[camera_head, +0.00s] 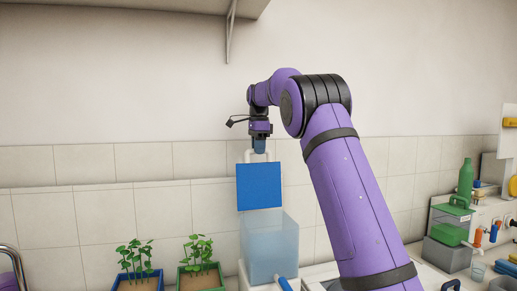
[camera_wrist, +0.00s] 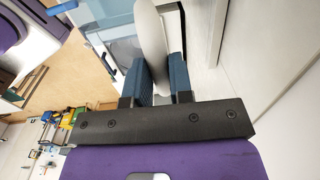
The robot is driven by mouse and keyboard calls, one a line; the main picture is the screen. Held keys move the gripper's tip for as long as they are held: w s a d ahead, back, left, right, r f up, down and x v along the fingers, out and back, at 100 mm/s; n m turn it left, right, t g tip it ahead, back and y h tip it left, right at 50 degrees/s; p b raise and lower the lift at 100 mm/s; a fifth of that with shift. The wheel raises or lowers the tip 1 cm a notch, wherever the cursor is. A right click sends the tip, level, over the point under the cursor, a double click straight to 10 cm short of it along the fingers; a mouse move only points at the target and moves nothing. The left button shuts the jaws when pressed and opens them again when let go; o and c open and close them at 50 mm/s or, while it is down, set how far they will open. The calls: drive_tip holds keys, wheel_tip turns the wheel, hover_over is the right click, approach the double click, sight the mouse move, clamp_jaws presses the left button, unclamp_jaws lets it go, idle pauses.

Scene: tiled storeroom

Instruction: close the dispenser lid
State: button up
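The dispenser (camera_head: 268,245) is a pale translucent blue box standing on the counter. Its blue lid (camera_head: 260,186) stands up, open, above the box, its flat face toward the head camera. A white handle (camera_head: 248,155) rises at the lid's upper edge. My gripper (camera_head: 260,147) points down at the handle from above. In the wrist view, my gripper's blue fingers (camera_wrist: 160,80) lie on both sides of the white handle (camera_wrist: 150,35) and appear shut on it. Part of the handle is hidden by the fingers.
Two planters with seedlings (camera_head: 138,275) (camera_head: 200,272) stand left of the dispenser. A green bottle (camera_head: 465,180) and a clear box with green contents (camera_head: 450,225) stand at right. The tiled wall (camera_head: 90,210) is close behind; a shelf (camera_head: 190,5) hangs above.

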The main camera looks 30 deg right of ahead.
clamp_jaws()
